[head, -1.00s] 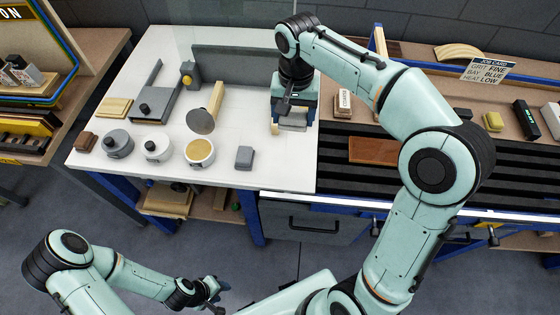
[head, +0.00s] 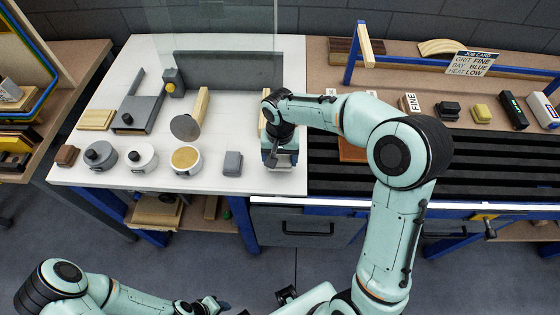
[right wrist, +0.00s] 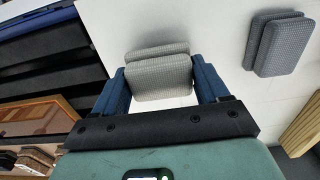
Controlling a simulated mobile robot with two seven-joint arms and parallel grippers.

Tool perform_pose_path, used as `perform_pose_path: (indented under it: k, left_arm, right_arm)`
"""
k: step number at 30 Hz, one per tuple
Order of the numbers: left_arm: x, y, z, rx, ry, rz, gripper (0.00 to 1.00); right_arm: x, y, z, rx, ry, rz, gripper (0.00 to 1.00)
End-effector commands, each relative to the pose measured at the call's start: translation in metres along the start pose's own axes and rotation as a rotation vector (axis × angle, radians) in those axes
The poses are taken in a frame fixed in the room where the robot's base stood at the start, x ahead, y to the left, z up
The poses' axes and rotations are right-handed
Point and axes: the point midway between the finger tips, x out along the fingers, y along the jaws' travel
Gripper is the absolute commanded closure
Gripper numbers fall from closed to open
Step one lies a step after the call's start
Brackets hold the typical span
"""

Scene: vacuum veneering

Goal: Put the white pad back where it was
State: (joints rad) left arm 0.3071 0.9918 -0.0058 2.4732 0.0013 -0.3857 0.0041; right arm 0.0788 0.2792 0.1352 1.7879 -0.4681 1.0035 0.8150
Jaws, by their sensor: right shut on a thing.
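My right gripper (head: 282,163) points down over the front right part of the white tabletop (head: 215,100). In the right wrist view its blue fingers (right wrist: 160,88) are shut on the white pad (right wrist: 158,72), a pale, finely textured double-layered block. In the head view the gripper mostly hides the pad. A similar darker grey pad (head: 232,163) lies to the left of the gripper; it also shows in the right wrist view (right wrist: 277,44). I cannot tell whether the white pad touches the tabletop. My left gripper (head: 212,305) is low at the bottom, away from the table, its jaws unclear.
Round pots (head: 187,160) stand in a row left of the grey pad. Dark slats (head: 400,185) and a brown board (head: 352,152) are on the right. Tabletop between the grey pad and my right gripper is clear.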

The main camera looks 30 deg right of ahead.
Motion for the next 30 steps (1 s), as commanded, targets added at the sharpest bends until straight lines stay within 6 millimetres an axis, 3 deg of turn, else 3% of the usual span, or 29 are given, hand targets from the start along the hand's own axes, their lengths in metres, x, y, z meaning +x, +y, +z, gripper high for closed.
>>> perform_pose_path:
  k: [4,17,18,20,30]
  left_arm:
    - [0.002,-0.001,0.001,-0.001,-0.001,-0.001,0.57]
    - [0.006,-0.003,0.003,-0.001,-0.004,-0.001,0.57]
    - [0.005,-0.003,0.002,-0.001,-0.003,-0.001,0.57]
    - [0.005,-0.003,0.002,-0.001,-0.003,-0.001,0.57]
    - [0.000,0.000,0.000,0.000,0.000,0.000,0.57]
  right_arm:
    - [0.019,0.000,0.000,0.001,-0.001,0.000,0.57]
    - [0.025,0.000,0.000,0.000,0.000,-0.001,0.57]
    - [0.025,0.000,0.000,0.000,0.000,-0.001,0.16]
    - [0.024,0.000,0.000,0.000,0.000,-0.001,0.00]
    - [0.017,0.000,-0.001,0.001,0.002,-0.001,0.00]
